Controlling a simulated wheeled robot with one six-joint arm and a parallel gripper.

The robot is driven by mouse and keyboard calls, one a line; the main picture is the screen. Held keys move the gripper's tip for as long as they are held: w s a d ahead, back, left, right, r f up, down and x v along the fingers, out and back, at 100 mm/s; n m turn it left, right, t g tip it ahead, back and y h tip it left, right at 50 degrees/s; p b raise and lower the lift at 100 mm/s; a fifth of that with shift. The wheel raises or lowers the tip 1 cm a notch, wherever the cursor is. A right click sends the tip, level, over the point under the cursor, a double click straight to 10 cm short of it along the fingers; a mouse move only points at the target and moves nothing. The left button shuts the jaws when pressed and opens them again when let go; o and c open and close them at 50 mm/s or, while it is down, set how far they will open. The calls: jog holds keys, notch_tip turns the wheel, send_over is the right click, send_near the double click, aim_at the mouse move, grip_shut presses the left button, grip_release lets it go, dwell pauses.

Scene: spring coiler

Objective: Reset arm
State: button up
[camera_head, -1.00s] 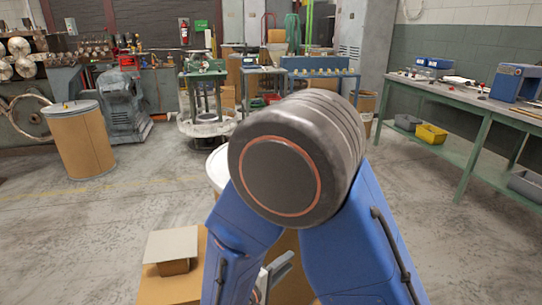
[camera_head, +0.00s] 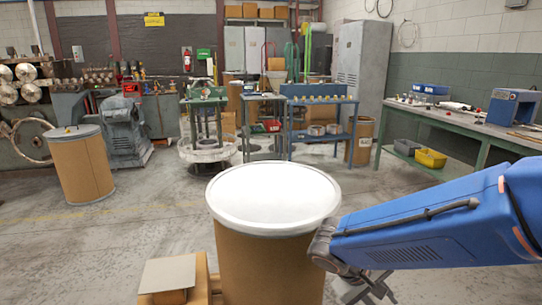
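My blue arm (camera_head: 430,225) reaches in from the right edge, stretched low across the lower right. My gripper (camera_head: 372,292) hangs at its end near the bottom edge, just right of a brown drum (camera_head: 270,265) with a white lid (camera_head: 275,196). It is small, dark and partly cut off by the frame, so its finger gap is unclear. I see no object in it. I cannot tell whether the wrist touches the drum or only overlaps it in view.
A cardboard box (camera_head: 205,290) with a flap stands left of the drum. Another lidded drum (camera_head: 82,165) stands at left by machines. A green workbench (camera_head: 455,125) runs along the right wall. A blue rack (camera_head: 320,115) stands behind. Open floor lies at left.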

jog(key=s+d+r+m+t+y, duration=0.1)
jog(key=s+r+m+t+y, duration=0.2)
jog(key=s+r+y, duration=0.4)
jog(key=shift+s+d+r+t, duration=0.4)
jog(key=shift+s+r, duration=0.35)
jog(key=shift+s, duration=0.2)
